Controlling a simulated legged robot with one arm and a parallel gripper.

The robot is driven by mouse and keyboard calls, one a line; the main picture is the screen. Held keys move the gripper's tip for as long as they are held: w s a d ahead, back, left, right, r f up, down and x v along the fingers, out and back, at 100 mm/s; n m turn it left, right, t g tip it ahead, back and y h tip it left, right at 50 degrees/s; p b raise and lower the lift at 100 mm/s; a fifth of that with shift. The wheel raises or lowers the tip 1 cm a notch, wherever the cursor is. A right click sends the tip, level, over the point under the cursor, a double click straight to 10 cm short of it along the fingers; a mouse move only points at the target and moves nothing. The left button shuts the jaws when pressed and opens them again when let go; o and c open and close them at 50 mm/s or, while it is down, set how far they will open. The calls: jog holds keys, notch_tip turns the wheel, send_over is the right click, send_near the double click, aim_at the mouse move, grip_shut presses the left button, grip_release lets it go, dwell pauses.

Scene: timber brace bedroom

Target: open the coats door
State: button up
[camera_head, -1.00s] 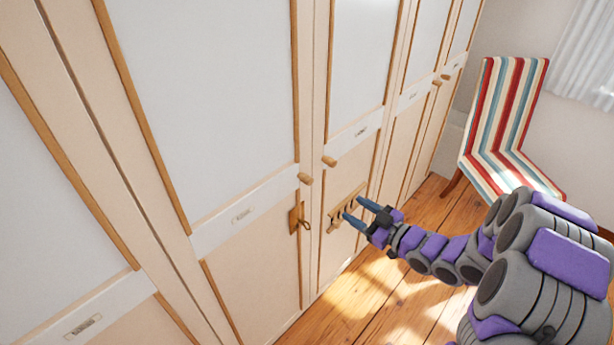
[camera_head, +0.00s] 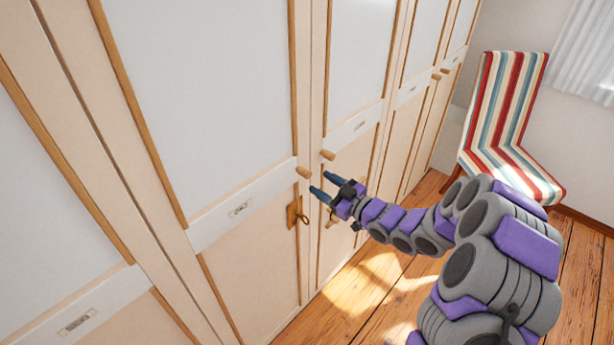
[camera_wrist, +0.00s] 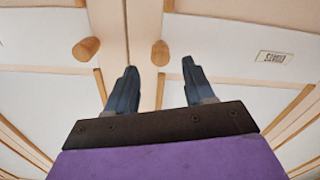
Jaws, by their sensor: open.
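In the wrist view a label (camera_wrist: 274,57) shows upside down and seems to read COATS. The neighbouring door on the right has its own knob (camera_head: 327,155). Both doors look shut. My gripper (camera_head: 318,182) is open and empty, its fingertips just below and right of the left door's knob. In the wrist view a knob (camera_wrist: 160,53) shows between the spread fingertips; contact cannot be told.
A wooden fitting (camera_head: 332,216) low on the right door is partly hidden by my gripper. More wardrobe doors run along the wall. A striped chair (camera_head: 505,130) stands at the right by the wall. The wooden floor (camera_head: 365,300) before the doors is clear.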

aim_at(310, 177)
jog(key=shift+b+x, duration=0.5)
jog(key=shift+x, duration=2.9)
grip_shut()
